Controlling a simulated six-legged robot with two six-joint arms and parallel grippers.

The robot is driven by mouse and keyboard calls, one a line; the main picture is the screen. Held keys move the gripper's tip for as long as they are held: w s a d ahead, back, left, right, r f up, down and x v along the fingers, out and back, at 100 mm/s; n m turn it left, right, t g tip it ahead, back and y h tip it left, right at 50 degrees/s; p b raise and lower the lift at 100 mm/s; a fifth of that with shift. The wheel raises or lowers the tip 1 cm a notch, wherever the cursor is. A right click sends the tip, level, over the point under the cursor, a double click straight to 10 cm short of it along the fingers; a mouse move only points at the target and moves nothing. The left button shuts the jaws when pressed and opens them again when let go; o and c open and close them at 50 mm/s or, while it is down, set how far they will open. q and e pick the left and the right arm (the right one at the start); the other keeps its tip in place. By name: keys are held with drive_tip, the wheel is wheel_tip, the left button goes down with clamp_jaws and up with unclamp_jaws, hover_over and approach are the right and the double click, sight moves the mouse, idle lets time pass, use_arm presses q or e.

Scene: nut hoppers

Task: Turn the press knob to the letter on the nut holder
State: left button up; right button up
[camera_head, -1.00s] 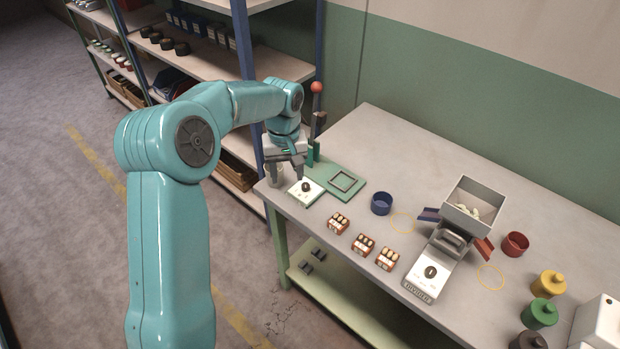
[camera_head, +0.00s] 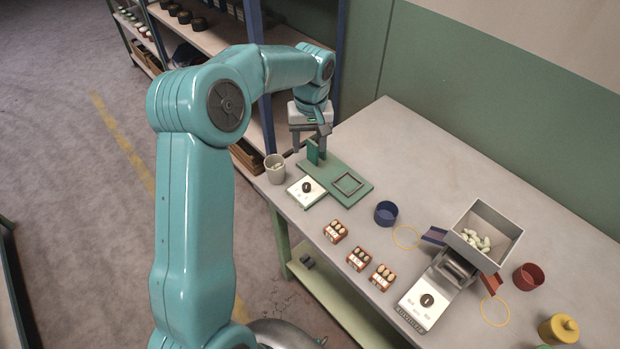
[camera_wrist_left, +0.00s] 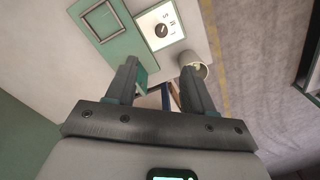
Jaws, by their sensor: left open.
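The press has a green base (camera_head: 361,196) with a square frame and a white panel bearing a dark knob (camera_head: 306,187). The knob also shows in the wrist view (camera_wrist_left: 161,31), with small letters around it that I cannot read surely. My left gripper (camera_head: 309,146) is open and empty above the back left of the press, apart from the knob. Its fingers (camera_wrist_left: 158,78) point toward the press. Three small orange-brown nut holders (camera_head: 335,232) (camera_head: 359,259) (camera_head: 382,278) hold pale nuts; their label letters are too small to read. My gripper and arm partly hide the press's upright.
A grey cup (camera_head: 275,169) with pale pieces stands left of the knob panel. A blue bowl (camera_head: 386,213), a hopper (camera_head: 486,235) with its own knob, a red bowl (camera_head: 528,277) and a yellow jar (camera_head: 559,329) are to the right. The table's back is clear.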

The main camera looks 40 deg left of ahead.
sight(307, 185)
use_arm(q)
drive_tip(key=f, duration=0.5)
drive_tip(key=f+p, duration=0.1)
drive_tip(key=f, duration=0.3)
drive_tip(key=s+f+p, duration=0.1)
drive_tip(key=f, duration=0.4)
drive_tip(key=shift+f, duration=0.3)
drive_tip(key=shift+w+a+f, duration=0.1)
drive_tip(key=shift+w+f, duration=0.05)
drive_tip(key=shift+f, duration=0.15)
drive_tip(key=shift+r, duration=0.2)
drive_tip(key=shift+f, duration=0.1)
clamp_jaws()
